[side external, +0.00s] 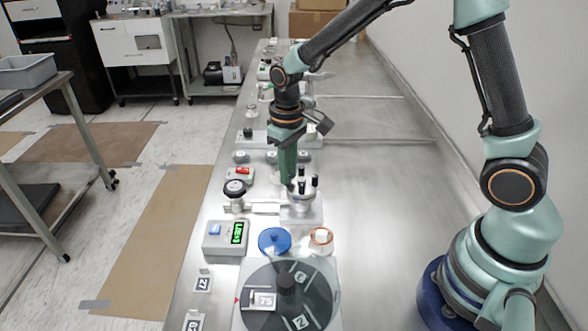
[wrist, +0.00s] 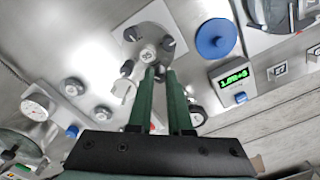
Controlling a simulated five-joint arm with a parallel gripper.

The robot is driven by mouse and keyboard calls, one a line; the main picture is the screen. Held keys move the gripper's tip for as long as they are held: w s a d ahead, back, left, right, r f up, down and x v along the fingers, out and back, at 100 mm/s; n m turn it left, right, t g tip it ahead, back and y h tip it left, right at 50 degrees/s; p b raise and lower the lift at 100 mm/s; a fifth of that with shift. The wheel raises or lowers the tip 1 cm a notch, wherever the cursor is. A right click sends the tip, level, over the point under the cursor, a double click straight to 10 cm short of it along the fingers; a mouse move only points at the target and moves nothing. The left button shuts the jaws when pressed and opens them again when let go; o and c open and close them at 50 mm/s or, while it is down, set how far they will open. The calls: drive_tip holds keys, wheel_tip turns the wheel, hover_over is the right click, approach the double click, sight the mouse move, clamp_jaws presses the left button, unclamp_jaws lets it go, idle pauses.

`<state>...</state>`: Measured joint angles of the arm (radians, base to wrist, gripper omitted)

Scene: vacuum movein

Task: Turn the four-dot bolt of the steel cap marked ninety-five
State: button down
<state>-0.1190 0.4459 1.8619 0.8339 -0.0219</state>
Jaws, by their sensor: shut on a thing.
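The steel cap (side external: 297,208) stands on a flange at the middle of the bench, with several black-topped bolts around its rim. In the wrist view the cap (wrist: 141,52) has a round label at its centre that looks like 95. Bolts (wrist: 130,33), (wrist: 168,44) and (wrist: 127,68) stand clear of my gripper. My gripper (wrist: 160,72) has its green fingers closed at the rim bolt nearest it, and they hide most of that bolt. In the side view my gripper (side external: 288,180) points down at the cap's left rim. Dot marks on the bolts are too small to read.
A dark round turntable (side external: 288,300) is at the front. A gauge (side external: 235,188) stands left. The bench's right side is clear.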

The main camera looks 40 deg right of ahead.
drive_tip(key=shift+m, duration=1)
drive_tip(key=c, duration=0.8)
unclamp_jaws()
drive_tip(key=shift+c, duration=0.2)
wheel_tip(320, 180, up, 12)
drive_tip(key=shift+r, duration=0.1)
